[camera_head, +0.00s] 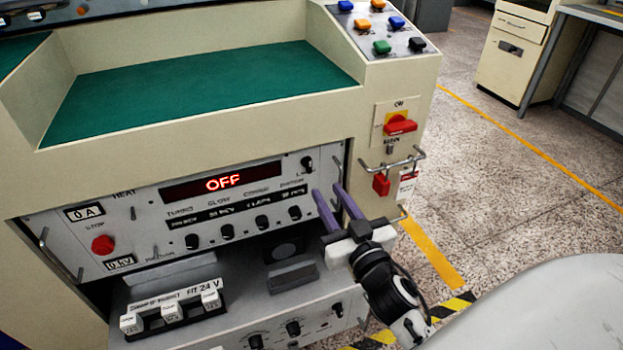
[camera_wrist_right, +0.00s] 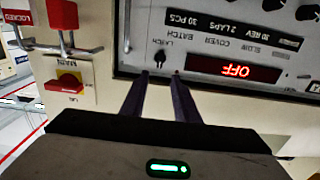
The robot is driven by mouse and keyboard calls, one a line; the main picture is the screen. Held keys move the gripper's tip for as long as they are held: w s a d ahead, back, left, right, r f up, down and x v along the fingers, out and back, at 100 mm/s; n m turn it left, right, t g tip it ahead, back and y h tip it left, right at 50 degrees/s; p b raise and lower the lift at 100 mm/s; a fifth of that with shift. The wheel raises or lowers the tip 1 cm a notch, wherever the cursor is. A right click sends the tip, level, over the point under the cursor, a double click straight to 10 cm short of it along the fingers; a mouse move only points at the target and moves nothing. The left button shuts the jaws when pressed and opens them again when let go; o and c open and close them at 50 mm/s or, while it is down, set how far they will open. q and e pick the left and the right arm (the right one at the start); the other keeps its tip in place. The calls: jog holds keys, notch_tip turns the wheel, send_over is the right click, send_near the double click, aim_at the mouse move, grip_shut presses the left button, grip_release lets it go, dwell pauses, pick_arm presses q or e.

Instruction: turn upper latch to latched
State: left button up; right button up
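The upper latch (camera_head: 308,164) is a small black knob at the upper right of the white control panel (camera_head: 150,205). It also shows in the right wrist view (camera_wrist_right: 159,58), beside an upside-down "LATCH" label. My right gripper (camera_head: 326,190) is open and empty, its two dark purple fingers pointing at the panel. In the right wrist view the fingertips (camera_wrist_right: 160,75) lie just short of the knob, which appears in line with the gap between them. I see no contact. My left gripper is not in view.
A red main switch (camera_head: 400,125) and a red padlock (camera_head: 381,184) with a metal bar sit right of the panel. A red OFF display (camera_head: 221,182) and several knobs are on the panel. A lower panel (camera_head: 270,325) juts out below. Open floor lies to the right.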

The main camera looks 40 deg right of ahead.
aim_at(310, 165)
jog(key=x, duration=1)
jog(key=shift+d, duration=0.1)
jog(key=shift+c, duration=0.4)
grip_shut()
